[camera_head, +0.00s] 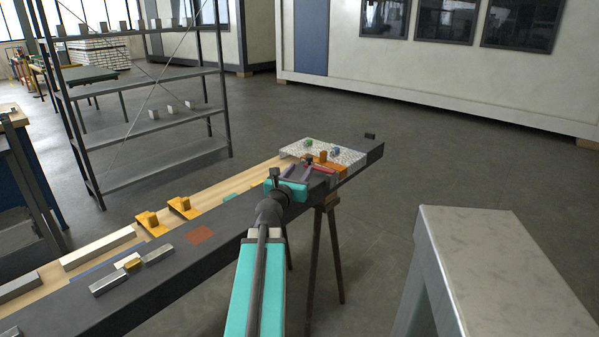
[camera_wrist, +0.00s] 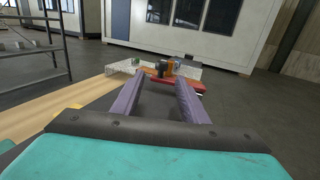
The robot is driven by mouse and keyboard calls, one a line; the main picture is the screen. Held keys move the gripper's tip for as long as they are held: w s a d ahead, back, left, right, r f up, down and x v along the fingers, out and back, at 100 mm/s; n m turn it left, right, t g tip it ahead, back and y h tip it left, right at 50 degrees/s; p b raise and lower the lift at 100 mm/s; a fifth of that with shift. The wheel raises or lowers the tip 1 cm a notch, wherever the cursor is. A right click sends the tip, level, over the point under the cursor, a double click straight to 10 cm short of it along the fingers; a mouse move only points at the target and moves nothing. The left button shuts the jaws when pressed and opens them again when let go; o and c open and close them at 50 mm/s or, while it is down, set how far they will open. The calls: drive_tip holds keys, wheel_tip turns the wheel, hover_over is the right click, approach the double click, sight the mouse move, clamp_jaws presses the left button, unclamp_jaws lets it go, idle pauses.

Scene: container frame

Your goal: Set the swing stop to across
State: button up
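The likely swing stop is a red bar (camera_head: 321,169) beside an orange block (camera_head: 322,158) near the far end of the dark beam. In the wrist view, the red bar (camera_wrist: 190,84) lies ahead of my fingers, with the orange block (camera_wrist: 170,68) and a dark knob (camera_wrist: 161,66) just behind it. Its exact pivot and angle are partly hidden by my fingers. My gripper (camera_head: 297,169) is over the beam, on the near side of these parts. In the wrist view, my gripper (camera_wrist: 157,84) has its two purple fingers apart, with nothing seen between them.
The dark beam (camera_head: 150,285) carries metal blocks at left. A grey metal table (camera_head: 495,255) stands at right. A shelf rack (camera_head: 150,125) stands back left.

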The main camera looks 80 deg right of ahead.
drive_tip(key=shift+w+r, duration=0.1)
drive_tip(key=c, duration=0.7)
drive_tip(key=shift+r+p, duration=0.15)
drive_tip(key=shift+p, duration=0.4)
clamp_jaws()
drive_tip(key=w+r+m+g+y+p, duration=0.1)
drive_tip(key=p, duration=0.2)
drive_tip(key=shift+w, duration=0.1)
drive_tip(key=w+p, duration=0.1)
drive_tip(key=p, duration=0.1)
drive_tip(key=w+a+r+m+g+y+p, duration=0.1)
drive_tip(key=p, duration=0.2)
drive_tip(key=w+p, duration=0.1)
drive_tip(key=p, duration=0.1)
drive_tip(key=w+a+r+m+g+y+p, duration=0.1)
drive_tip(key=p, duration=0.2)
drive_tip(key=shift+a+y, duration=0.25)
drive_tip(key=shift+y, duration=0.05)
drive_tip(key=shift+w+a+r+m+g+y+p, duration=0.15)
drive_tip(key=shift+w+a+m+g+y+p, duration=0.5)
drive_tip(key=shift+p, duration=0.95)
drive_tip(key=shift+w+a+r+m+g+y+p, duration=0.15)
drive_tip(key=shift+w+a+g+y+p, duration=0.15)
drive_tip(key=shift+w+a+p, duration=0.75)
drive_tip(key=shift+s+p, duration=0.35)
drive_tip(key=shift+p, duration=0.15)
